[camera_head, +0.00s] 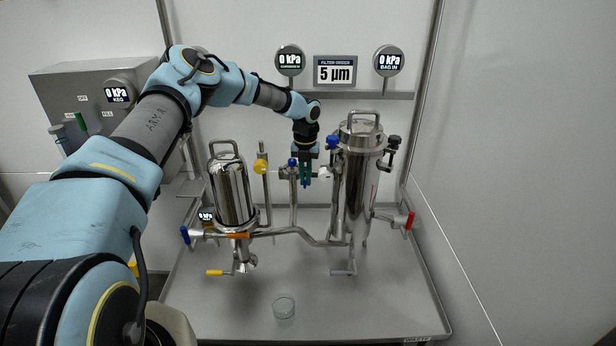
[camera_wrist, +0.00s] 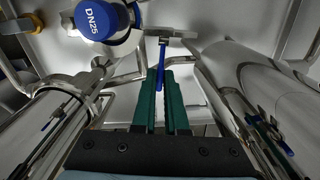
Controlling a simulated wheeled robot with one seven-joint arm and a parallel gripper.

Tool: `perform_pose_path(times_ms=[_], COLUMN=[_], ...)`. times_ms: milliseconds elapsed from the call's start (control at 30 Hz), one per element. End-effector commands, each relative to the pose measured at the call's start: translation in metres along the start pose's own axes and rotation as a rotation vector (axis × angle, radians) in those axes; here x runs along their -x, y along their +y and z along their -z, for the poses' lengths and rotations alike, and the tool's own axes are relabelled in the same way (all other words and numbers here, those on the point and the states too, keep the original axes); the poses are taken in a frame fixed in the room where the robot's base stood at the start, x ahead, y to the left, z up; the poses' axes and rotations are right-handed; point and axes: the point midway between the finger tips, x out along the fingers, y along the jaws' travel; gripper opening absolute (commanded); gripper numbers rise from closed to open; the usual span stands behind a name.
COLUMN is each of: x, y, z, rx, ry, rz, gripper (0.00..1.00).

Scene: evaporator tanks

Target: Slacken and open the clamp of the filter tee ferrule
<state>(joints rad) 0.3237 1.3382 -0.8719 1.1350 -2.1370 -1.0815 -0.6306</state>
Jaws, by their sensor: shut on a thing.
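My gripper (camera_head: 306,181) reaches down between the small tank and the tall filter vessel, beside the blue-capped upright pipe. In the wrist view its green fingers (camera_wrist: 161,92) are closed around a slim blue lever (camera_wrist: 161,66). The lever runs to a metal fitting (camera_wrist: 172,36) beyond the fingertips. I cannot tell whether this fitting is the clamp of the filter tee ferrule; its seam and nut are not clear. In the head view the held part is too small to make out, and my gripper partly hides it.
The tall vessel (camera_head: 357,190) stands close on the right and the small tank (camera_head: 232,190) on the left. A blue DN25 cap (camera_wrist: 98,18) is near the fingers in the wrist view. A glass dish (camera_head: 284,307) sits on the tray's (camera_head: 330,315) otherwise clear front.

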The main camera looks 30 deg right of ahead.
Motion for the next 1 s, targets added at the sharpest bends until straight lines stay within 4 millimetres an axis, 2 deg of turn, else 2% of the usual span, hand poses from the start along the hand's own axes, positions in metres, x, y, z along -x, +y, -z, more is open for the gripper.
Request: perform_pose_path(times_ms=[267,667,700,933,1000], x=[0.0007,0.0008,0.0008,0.0004,0.0003], y=[0.0032,0.0038,0.0039,0.0034,0.0033], z=[-0.0007,-0.0010,-0.0011,-0.0006,-0.0005], rx=[-0.063,-0.069,-0.069,-0.068,-0.068], ry=[-0.002,-0.003,-0.003,-0.001,-0.001], rz=[-0.001,-0.001,-0.001,-0.001,-0.001], gripper=[0.00,0.00,0.13,0.39,0.41])
